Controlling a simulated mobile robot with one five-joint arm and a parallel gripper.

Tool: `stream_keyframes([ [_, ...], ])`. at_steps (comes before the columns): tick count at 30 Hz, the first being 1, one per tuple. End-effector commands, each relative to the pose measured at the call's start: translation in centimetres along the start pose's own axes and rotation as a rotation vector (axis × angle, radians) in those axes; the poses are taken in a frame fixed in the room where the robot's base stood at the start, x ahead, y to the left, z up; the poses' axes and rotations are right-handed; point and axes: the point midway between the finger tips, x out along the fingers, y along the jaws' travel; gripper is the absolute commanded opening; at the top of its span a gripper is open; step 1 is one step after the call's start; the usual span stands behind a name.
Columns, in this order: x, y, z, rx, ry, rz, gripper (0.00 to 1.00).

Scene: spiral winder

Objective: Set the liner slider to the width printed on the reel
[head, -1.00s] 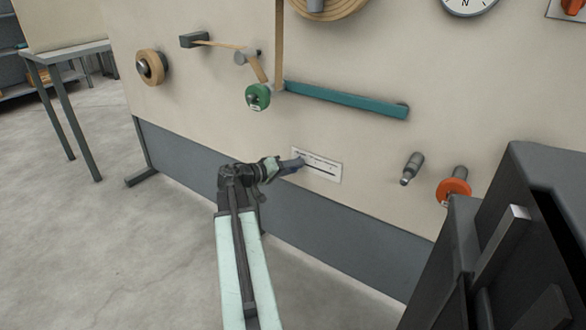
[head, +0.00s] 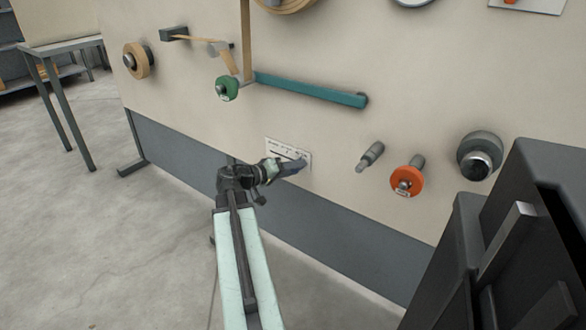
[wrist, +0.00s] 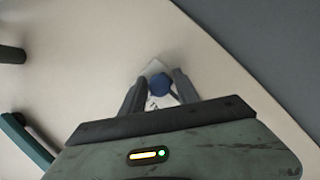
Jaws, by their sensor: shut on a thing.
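The liner slider's white scale plate (head: 274,145) is on the cream panel, with a dark slot and small printed marks too small to read. In the wrist view, the blue round slider knob (wrist: 160,84) sits between the fingers of my gripper (wrist: 158,88), over a small visible part of the plate (wrist: 153,66). My gripper (head: 303,165) is shut on the knob and covers the plate's right part in the head view. The knob is hidden there. Which reel carries the printed width is unclear; an orange reel (head: 407,182) and a green reel (head: 227,88) have small labels, unreadable here.
A teal bar (head: 310,90) juts out above the plate. A bare grey peg (head: 370,156) and a grey roller with a shiny end (head: 480,156) stick out to the right. A wooden-coloured roll (head: 138,60) is at left. The floor (head: 110,240) at left is clear.

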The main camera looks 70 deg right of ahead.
Motion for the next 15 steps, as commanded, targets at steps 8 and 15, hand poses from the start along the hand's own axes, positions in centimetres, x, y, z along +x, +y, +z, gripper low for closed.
stream_keyframes([
  [8,0.0,0.1,0.3,0.000,-0.009,0.004,0.48],
  [15,-1.4,0.2,0.2,-0.001,-0.005,0.002,0.48],
])
